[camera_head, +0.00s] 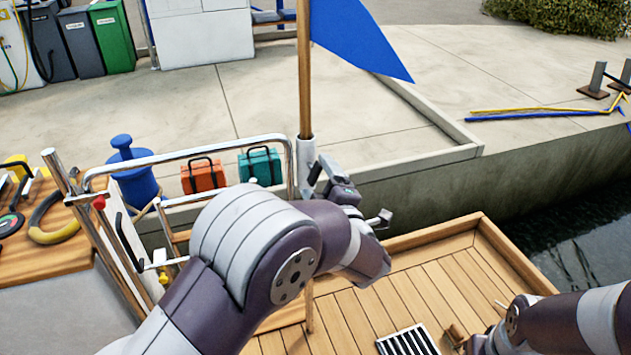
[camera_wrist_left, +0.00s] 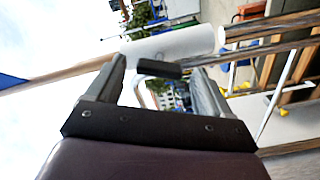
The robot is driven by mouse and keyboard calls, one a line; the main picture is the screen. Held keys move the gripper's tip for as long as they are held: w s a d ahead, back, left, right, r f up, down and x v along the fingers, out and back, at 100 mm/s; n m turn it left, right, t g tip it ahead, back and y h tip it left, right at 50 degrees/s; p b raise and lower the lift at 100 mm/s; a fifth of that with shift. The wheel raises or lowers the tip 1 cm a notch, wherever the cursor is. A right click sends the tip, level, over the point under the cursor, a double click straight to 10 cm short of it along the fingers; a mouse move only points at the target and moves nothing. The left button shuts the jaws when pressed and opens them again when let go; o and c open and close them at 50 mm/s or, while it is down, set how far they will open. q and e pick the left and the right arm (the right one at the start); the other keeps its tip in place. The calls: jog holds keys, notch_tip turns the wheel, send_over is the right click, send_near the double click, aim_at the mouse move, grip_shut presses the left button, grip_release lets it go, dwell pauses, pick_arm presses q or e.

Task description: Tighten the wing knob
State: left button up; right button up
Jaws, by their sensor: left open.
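The white flagpole socket (camera_head: 306,165) stands upright at the rail and holds a wooden staff (camera_head: 304,70) with a blue flag (camera_head: 357,38). In the left wrist view the socket (camera_wrist_left: 190,43) runs across the top. A dark, bar-like wing knob (camera_wrist_left: 158,70) shows beside it, between my fingers. My left gripper (camera_head: 317,177) is open right at the socket, and its fingers (camera_wrist_left: 159,75) lie on either side of the knob. I cannot tell whether they touch it. In the head view the knob is hidden. My right arm enters at the lower right; its fingers are not visible.
A metal rail (camera_head: 190,152) runs left of the socket. Orange (camera_head: 203,177) and teal (camera_head: 260,166) cases and a blue bollard (camera_head: 134,172) stand on the quay behind it. The wooden deck (camera_head: 375,300) has a dark grate (camera_head: 408,342). Water lies at the right.

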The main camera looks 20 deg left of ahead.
aim_at(313, 170)
pick_arm(q)
jog(key=shift+x, duration=1.25)
jog(key=shift+c, duration=0.3)
jog(key=c, duration=1)
jog(key=shift+r, duration=0.1)
